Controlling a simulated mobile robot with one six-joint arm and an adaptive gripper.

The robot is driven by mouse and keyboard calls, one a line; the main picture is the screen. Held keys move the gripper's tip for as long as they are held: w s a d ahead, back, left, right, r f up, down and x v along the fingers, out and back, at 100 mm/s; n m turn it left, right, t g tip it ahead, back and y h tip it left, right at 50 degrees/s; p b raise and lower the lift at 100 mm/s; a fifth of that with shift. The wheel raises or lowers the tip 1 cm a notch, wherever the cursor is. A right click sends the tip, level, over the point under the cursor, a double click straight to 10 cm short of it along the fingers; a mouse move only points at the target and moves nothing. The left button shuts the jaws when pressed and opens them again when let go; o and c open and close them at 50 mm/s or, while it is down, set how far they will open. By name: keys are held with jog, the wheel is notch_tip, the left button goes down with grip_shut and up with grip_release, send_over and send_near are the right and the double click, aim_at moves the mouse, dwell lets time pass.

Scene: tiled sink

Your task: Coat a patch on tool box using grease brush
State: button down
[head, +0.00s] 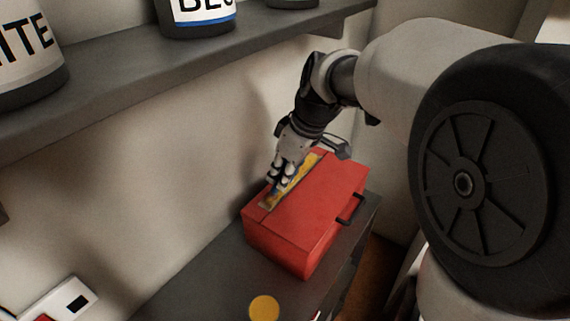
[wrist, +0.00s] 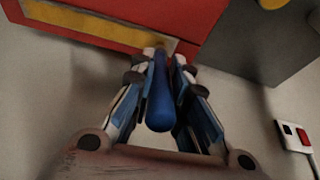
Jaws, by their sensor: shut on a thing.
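The red tool box (head: 318,212) sits on a dark grey counter in the head view, with a black handle on its right side. A yellow patch with a greyish border (head: 307,168) runs along its lid near the wall. My gripper (head: 277,186) is over the near part of this strip, shut on the grease brush. In the wrist view the brush's blue handle (wrist: 160,98) lies between the fingers of my gripper (wrist: 160,75). Its far end meets the strip's edge on the tool box (wrist: 190,17); I cannot tell whether it touches. The bristles are not clearly visible.
A dark shelf (head: 180,70) with large labelled containers (head: 200,15) hangs on the wall at upper left. A round yellow-orange thing (head: 264,308) is on the counter (head: 205,285) before the tool box. A white socket with a red switch (wrist: 293,136) is on the wall.

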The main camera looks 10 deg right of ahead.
jog(key=shift+s+a, duration=0.7)
jog(key=shift+r, duration=0.1)
jog(key=shift+r+p, duration=2.15)
jog(key=shift+r, duration=0.75)
notch_tip(320, 180, up, 3)
jog(key=shift+p, duration=1.25)
jog(key=shift+f, duration=0.15)
